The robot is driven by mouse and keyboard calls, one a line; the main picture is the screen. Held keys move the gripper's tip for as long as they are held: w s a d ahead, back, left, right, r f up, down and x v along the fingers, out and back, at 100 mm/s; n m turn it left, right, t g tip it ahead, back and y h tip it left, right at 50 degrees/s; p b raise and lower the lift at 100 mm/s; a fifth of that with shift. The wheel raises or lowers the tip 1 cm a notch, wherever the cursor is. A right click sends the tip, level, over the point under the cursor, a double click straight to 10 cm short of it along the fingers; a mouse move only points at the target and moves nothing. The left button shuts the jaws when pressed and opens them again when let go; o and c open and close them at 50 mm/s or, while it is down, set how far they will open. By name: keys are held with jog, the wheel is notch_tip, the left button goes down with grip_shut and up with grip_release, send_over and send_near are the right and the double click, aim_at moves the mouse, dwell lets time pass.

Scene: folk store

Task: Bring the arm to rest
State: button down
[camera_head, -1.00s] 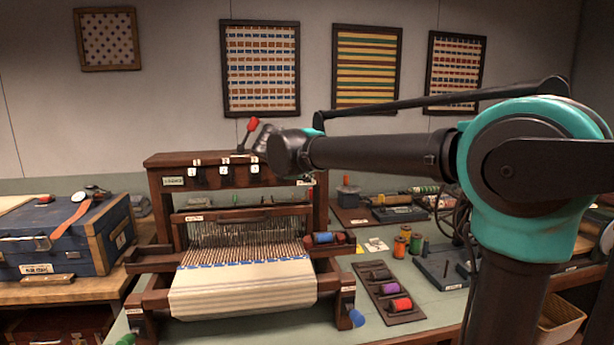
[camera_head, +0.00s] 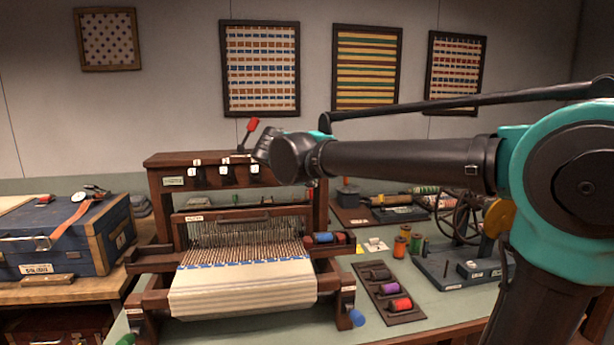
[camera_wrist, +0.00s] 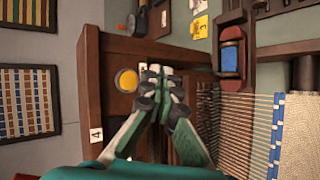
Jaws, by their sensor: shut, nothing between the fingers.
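My gripper (camera_wrist: 163,84) shows in the wrist view with its fingers drawn together and nothing between them. Its fingers appear in front of the wooden loom (camera_wrist: 90,85), beside a yellow round button and a tag marked 4; whether they touch it I cannot tell. In the head view my arm stretches in from the right, and its wrist end hangs in front of the upper right of the loom (camera_head: 165,162). The fingers are mostly hidden there behind the wrist. A red-ended lever (camera_head: 252,125) stands up from the loom's top, just left of the wrist.
A blue case (camera_head: 60,245) stands on a wooden table at left. A rack of coloured spools (camera_head: 388,291), loose thread spools (camera_head: 400,247) and a spinning wheel device (camera_head: 465,262) occupy the bench right of the loom. Framed textiles (camera_head: 260,68) hang on the wall behind.

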jog(key=s+d+f+m+g, duration=0.3)
jog(key=d+f+m, duration=0.1)
jog(key=d+f, duration=0.8)
jog(key=s+d+f+m+g+y, duration=0.1)
jog(key=s+d+f+m+g, duration=0.1)
jog(key=s+d+f+m, duration=0.4)
jog(key=s+d+f+m+g+y, duration=0.1)
jog(key=s+d+f+m, duration=0.4)
jog(key=s+f, duration=1.1)
jog(key=d+f+y, duration=0.1)
jog(key=d+f, duration=0.1)
jog(key=d, duration=0.1)
jog(key=shift+m+g+y, duration=0.3)
jog(key=shift+m+g, duration=0.1)
jog(key=shift+f, duration=0.1)
